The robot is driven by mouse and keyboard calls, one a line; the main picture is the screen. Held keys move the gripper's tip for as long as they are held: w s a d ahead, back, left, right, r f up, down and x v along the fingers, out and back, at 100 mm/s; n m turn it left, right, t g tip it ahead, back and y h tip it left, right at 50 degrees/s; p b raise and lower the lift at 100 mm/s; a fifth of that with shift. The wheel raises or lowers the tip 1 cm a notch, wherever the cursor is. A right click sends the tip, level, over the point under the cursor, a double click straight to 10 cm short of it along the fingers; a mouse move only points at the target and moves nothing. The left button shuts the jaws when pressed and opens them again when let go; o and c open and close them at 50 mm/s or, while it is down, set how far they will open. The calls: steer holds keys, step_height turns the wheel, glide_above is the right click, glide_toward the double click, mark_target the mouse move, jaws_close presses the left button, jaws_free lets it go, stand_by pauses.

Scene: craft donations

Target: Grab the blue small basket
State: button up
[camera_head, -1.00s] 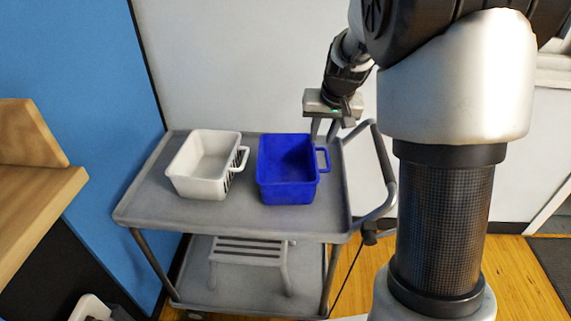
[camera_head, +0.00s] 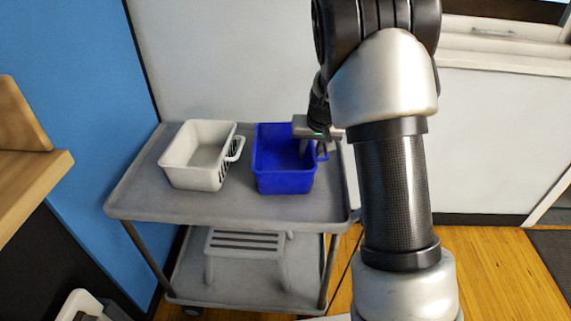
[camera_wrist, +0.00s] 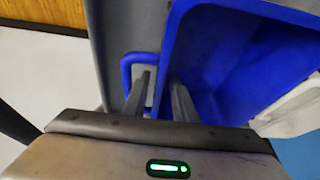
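The blue small basket (camera_head: 284,181) stands upright on the top shelf of a grey cart, with its handle on the right side. In the wrist view the basket (camera_wrist: 225,55) fills the upper right, and its handle loop (camera_wrist: 127,67) is at left. My gripper (camera_head: 313,148) is down at the basket's right wall. In the wrist view my gripper (camera_wrist: 160,82) is open, with one finger at the handle loop and the other on the basket's inner side. The side wall lies between them. Contact cannot be told.
A white basket (camera_head: 194,178) stands just left of the blue one. The grey cart (camera_head: 225,207) has a step stool (camera_head: 245,239) on its lower shelf. A white wall is behind, and a wooden surface (camera_head: 35,168) is at far left.

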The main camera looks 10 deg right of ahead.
steer(key=shift+w+f, duration=0.1)
jaws_close()
